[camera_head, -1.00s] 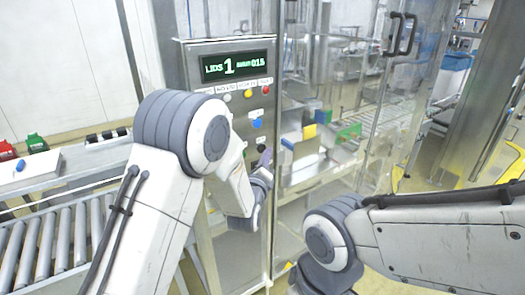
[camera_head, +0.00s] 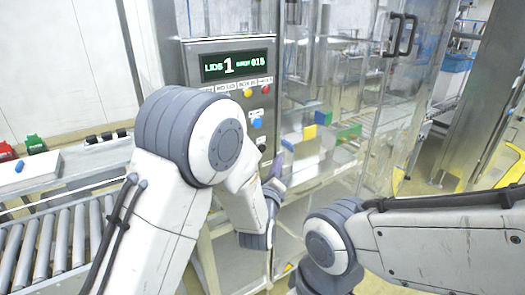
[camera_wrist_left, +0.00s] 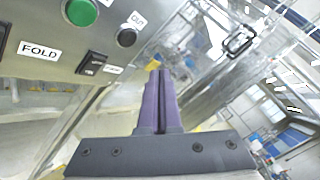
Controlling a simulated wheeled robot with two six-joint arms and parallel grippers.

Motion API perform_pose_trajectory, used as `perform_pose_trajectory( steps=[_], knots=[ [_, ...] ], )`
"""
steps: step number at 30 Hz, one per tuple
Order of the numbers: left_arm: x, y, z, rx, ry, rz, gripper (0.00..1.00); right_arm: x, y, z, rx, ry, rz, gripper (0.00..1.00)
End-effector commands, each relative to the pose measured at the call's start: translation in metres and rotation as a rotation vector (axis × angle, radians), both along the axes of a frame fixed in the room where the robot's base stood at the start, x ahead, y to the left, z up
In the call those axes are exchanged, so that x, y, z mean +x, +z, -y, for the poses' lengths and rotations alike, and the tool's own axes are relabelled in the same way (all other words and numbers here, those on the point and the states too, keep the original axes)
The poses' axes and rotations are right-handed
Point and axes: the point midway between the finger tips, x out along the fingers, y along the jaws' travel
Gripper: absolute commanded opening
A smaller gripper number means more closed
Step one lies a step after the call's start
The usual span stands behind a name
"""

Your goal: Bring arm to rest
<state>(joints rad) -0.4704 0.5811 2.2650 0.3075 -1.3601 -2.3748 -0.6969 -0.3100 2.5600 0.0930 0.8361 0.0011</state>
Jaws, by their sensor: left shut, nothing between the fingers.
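My left arm (camera_head: 205,140) comes in from the left, its elbow raised in front of the control panel. My left gripper (camera_head: 279,165) is at the panel's lower right edge, partly hidden by its own wrist. In the left wrist view its purple fingers (camera_wrist_left: 158,85) are shut together with nothing between them. The fingers appear apart from the panel. My right arm (camera_head: 430,230) reaches in from the right and bends down at the lower middle. Its gripper is out of the picture.
The control panel (camera_head: 231,90) has a display and coloured buttons. In the left wrist view, a green button (camera_wrist_left: 81,12) is at upper left. Transparent machine doors (camera_head: 375,120) stand at right. A roller conveyor (camera_head: 55,240) lies at left, with red and green items beyond.

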Motion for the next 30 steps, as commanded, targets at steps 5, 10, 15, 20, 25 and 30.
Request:
perform_pose_trajectory(
  steps=[5,10,15,20,25,30],
  knots=[
    [0.0,0.0,0.0,0.0,0.0,0.0,0.0,0.0,0.0,0.0,0.0,0.0,0.0,0.0],
    [0.0,0.0,0.0,0.0,0.0,0.0,0.0,0.0,0.0,0.0,0.0,0.0,0.0,0.0],
    [-0.001,0.0,0.002,-0.016,-0.007,-0.015,0.0,0.0,0.0,0.0,0.0,0.001,0.0,0.0],
    [-0.014,-0.007,0.017,-0.202,-0.063,-0.192,0.0,0.0,0.0,0.0,0.0,0.001,0.0,0.0],
    [-0.059,-0.025,0.041,-0.555,-0.079,-0.583,0.0,0.0,0.0,0.0,0.0,0.001,0.0,0.0],
    [-0.132,-0.044,0.048,-0.868,0.072,-0.99,0.0,0.0,0.0,0.0,0.0,0.001,0.0,0.0]
  ],
)
